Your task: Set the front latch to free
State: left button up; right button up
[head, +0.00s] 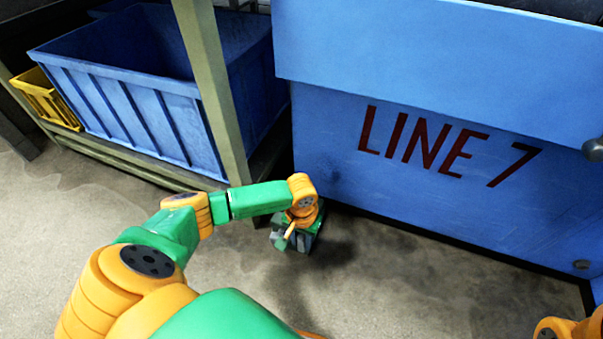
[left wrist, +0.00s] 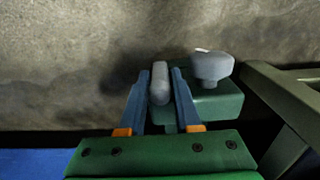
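A small green device (head: 307,232) is low by the floor in the head view, partly hidden by my left arm. In the left wrist view I see a green block (left wrist: 215,108) with a rounded grey knob (left wrist: 212,68) on top. A grey upright bar or lever (left wrist: 160,84) is left of the knob; I cannot tell for sure that it is the front latch. My left gripper (left wrist: 161,72) has its blue fingers on both sides of this grey bar, very close to it. Whether both fingers press on it is unclear. My right gripper is out of view.
A blue cabinet (head: 424,206) marked LINE 7 stands right of the device. A rack with an olive post (head: 216,92) stands to the left, holding a blue bin (head: 128,109) and a yellow crate (head: 46,98). The concrete floor (head: 410,295) in front is clear.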

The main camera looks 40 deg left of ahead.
pick_arm(q)
grip_shut()
dwell(1.2)
